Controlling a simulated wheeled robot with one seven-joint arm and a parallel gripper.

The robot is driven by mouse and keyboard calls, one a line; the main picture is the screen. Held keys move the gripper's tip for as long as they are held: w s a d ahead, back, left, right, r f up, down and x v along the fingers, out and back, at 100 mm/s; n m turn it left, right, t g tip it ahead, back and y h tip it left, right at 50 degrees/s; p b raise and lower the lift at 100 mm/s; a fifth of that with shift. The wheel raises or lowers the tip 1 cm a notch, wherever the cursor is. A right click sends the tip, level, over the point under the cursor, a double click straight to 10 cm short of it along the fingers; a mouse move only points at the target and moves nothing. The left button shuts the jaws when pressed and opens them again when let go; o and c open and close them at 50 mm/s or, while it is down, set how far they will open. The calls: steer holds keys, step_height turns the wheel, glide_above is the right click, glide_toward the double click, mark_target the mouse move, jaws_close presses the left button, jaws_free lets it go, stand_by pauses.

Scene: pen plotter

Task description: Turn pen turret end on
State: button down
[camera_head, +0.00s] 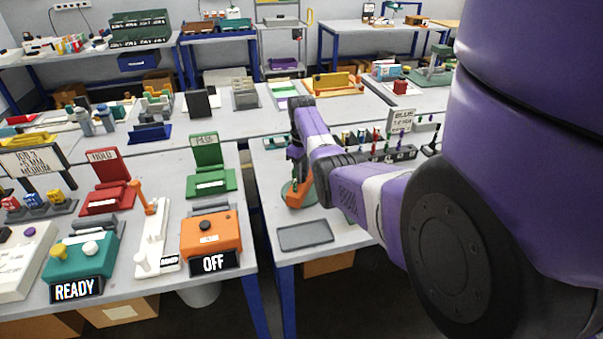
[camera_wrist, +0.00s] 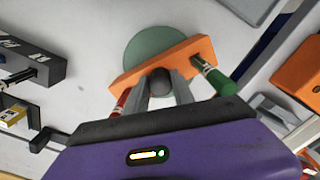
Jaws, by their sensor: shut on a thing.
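The pen turret is an orange bar (camera_wrist: 160,62) on a round green base (camera_wrist: 152,45) in the wrist view. It carries a red pen (camera_wrist: 120,101) at one end and a green pen (camera_wrist: 213,76) at the other. A dark round knob (camera_wrist: 160,82) sits at the middle of the bar. My gripper (camera_wrist: 163,88) is shut on this knob, one finger on each side. In the head view the orange bar (camera_head: 300,194) shows on the right-hand table, low beside my arm, which partly hides it.
A grey tray (camera_head: 305,236) lies in front of the turret. A dark pen rack (camera_head: 395,152) stands to its right. Across a gap, the left table holds an orange box (camera_head: 211,236) with an OFF sign (camera_head: 214,263) and a teal box (camera_head: 80,258) marked READY.

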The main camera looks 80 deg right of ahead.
steer(key=shift+w+d+r+n+p, duration=0.1)
steer(key=shift+n+p, duration=0.05)
steer(key=shift+n, duration=1.4)
steer(key=shift+w+d+r+n+p, duration=0.1)
steer(key=shift+n+p, duration=0.05)
steer(key=shift+n, duration=1.8)
steer(key=c, duration=1.2)
jaws_free()
steer(key=shift+a, duration=0.1)
steer(key=shift+o, duration=0.7)
steer(key=shift+s+f, duration=0.1)
steer(key=shift+f, duration=0.05)
steer(key=shift+r, duration=3.9)
